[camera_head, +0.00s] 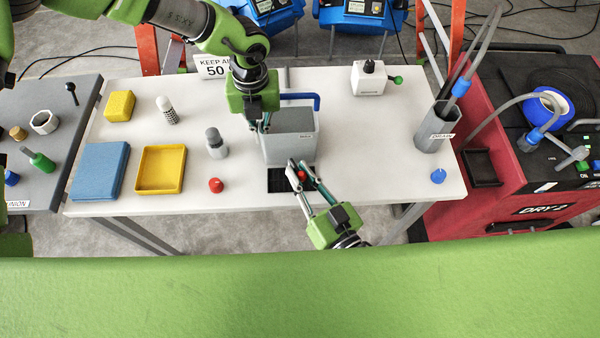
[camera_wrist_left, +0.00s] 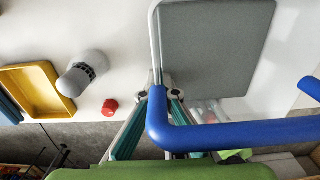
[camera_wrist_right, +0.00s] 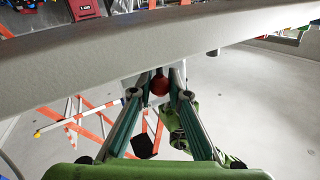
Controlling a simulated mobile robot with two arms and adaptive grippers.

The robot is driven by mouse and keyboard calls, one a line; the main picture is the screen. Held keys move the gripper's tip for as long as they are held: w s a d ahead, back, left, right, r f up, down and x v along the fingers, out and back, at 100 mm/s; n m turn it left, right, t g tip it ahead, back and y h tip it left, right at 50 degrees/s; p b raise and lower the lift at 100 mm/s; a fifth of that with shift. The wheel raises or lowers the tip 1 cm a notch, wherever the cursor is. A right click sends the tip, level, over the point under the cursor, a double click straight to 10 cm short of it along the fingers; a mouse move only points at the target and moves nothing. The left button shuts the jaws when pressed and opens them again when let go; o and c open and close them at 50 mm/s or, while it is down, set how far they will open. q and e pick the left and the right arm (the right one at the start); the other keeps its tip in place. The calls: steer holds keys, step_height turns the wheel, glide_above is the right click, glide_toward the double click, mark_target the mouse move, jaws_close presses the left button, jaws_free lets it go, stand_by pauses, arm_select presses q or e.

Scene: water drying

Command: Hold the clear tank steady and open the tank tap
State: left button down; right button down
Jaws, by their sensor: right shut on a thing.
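The tank (camera_head: 285,150) stands on the white table and looks grey and boxy, with a blue pipe (camera_head: 302,97) along its top. My left gripper (camera_head: 263,122) reaches down from above to its rim. In the left wrist view the fingers close on either side of the thin wall of the tank (camera_wrist_left: 215,50), partly behind the blue pipe. My right gripper (camera_head: 300,172) is low at the tank's front, shut on the small red tap knob (camera_wrist_right: 160,84). The tap's body and its turn are mostly hidden by the fingers.
A black grid (camera_head: 277,182) lies before the tank. A drain holder (camera_head: 434,132) with tubes stands right.

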steer(key=shift+w+d+n+g+y, duration=0.2)
steer(key=shift+n+g+y, duration=0.25)
steer(key=shift+y, duration=0.2)
steer(key=shift+w+d+n+g+y, duration=0.1)
steer(key=shift+d+n+g+y, duration=0.1)
steer(key=shift+n+g+y, duration=0.3)
steer(key=c, duration=1.9)
jaws_free()
steer(key=v, duration=1.2)
steer(key=shift+f, duration=0.2)
arm_select(q)
steer(key=c, duration=2.8)
jaws_free()
steer(key=o, duration=0.6)
